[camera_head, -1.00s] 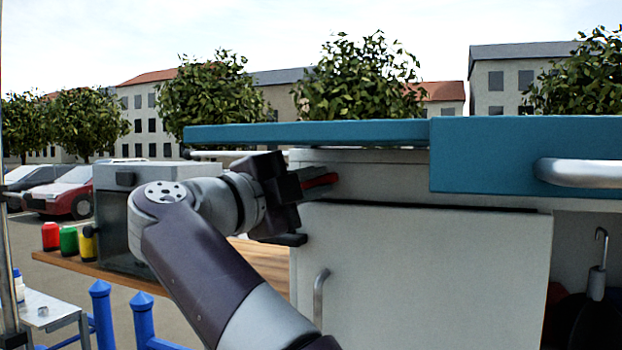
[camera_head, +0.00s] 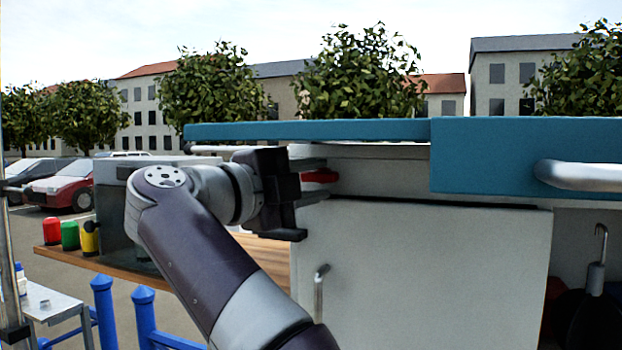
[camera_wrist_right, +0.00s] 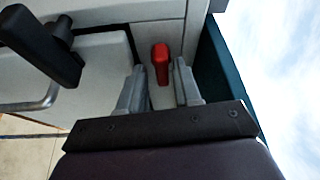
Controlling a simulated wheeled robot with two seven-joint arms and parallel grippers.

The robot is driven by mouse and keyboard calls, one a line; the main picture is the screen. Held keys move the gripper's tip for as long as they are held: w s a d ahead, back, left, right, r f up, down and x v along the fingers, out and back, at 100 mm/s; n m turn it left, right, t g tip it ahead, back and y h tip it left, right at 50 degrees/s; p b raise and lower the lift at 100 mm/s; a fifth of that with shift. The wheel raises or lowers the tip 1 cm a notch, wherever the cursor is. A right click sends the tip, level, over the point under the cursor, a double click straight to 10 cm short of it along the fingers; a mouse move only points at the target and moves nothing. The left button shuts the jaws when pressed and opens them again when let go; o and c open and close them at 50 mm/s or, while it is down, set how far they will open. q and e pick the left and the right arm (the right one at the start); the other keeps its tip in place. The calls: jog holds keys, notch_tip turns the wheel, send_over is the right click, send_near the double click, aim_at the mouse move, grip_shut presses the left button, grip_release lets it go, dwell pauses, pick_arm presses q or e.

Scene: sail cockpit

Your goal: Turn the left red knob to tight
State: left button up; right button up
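A red knob (camera_head: 320,176) sits on the white panel under the teal top, near its left end. My right gripper (camera_head: 314,181) reaches it from the left, with one finger above the knob and one below. In the right wrist view the red knob (camera_wrist_right: 160,62) lies between and just beyond the two grey fingertips (camera_wrist_right: 159,75). Gaps show on both sides, so the gripper is open around the knob's near end and not pressed on it. The knob's lettering cannot be read. My left gripper is not in view.
The teal top (camera_head: 310,131) overhangs close above my gripper. A white door (camera_head: 430,265) with a metal handle (camera_head: 319,290) is below. A black handle (camera_wrist_right: 45,45) shows in the right wrist view. Red, green and yellow containers (camera_head: 70,236) stand on a wooden shelf at left.

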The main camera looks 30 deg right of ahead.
jog(key=v, duration=1.2)
jog(key=shift+s+a, duration=0.15)
jog(key=shift+a, duration=0.2)
jog(key=shift+f, duration=0.1)
